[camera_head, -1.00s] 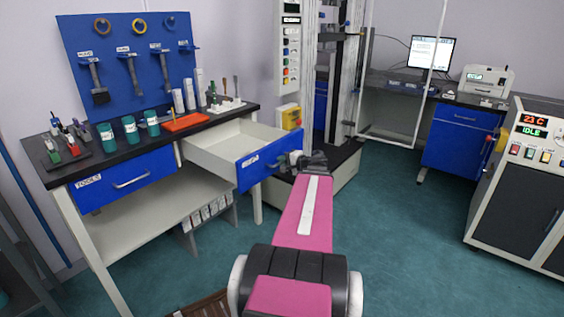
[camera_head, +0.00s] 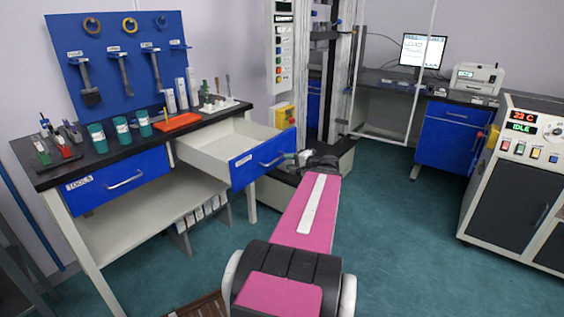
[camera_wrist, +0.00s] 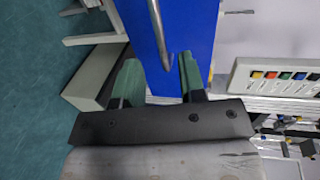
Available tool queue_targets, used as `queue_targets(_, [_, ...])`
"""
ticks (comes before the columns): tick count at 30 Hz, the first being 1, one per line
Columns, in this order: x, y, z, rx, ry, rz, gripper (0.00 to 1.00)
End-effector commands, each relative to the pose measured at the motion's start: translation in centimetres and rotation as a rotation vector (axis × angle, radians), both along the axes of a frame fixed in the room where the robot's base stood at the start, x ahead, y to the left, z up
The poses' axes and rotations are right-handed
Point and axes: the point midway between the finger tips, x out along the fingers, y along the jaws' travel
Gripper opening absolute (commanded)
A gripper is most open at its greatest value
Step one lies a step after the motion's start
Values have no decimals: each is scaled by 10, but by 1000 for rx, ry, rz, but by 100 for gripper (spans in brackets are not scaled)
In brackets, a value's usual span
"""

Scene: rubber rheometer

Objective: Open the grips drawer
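The grips drawer (camera_head: 246,172) is the right-hand blue-fronted drawer under the bench and stands pulled well out. Its pale inside shows and looks empty. Its label is too small to read surely. Its metal handle (camera_head: 272,161) is on the blue front. My gripper (camera_head: 300,157) is just off the right end of the handle in the head view. In the wrist view my gripper (camera_wrist: 160,78) has its two green fingers apart, with the handle (camera_wrist: 160,30) running into the gap between them. No finger visibly touches it.
The tools drawer (camera_head: 120,184) at left is shut. The bench (camera_head: 200,127) holds bottles, an orange tray (camera_head: 177,122) and small tools. A testing frame (camera_head: 335,90) stands right behind the open drawer. A control cabinet (camera_head: 520,170) is at right; the floor between is clear.

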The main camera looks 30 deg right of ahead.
Motion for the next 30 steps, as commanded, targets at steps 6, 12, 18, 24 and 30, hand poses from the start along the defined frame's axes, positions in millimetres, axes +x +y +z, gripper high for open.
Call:
queue_targets(6, [-24,-9,6,-2,0,-2,37])
queue_targets(12, [-31,-11,7,-1,1,0,37])
queue_targets(18, [-31,-11,7,-1,1,0,37])
queue_targets(24, [-31,-11,7,-1,1,0,37])
queue_targets(30, [-31,-11,7,-1,1,0,37])
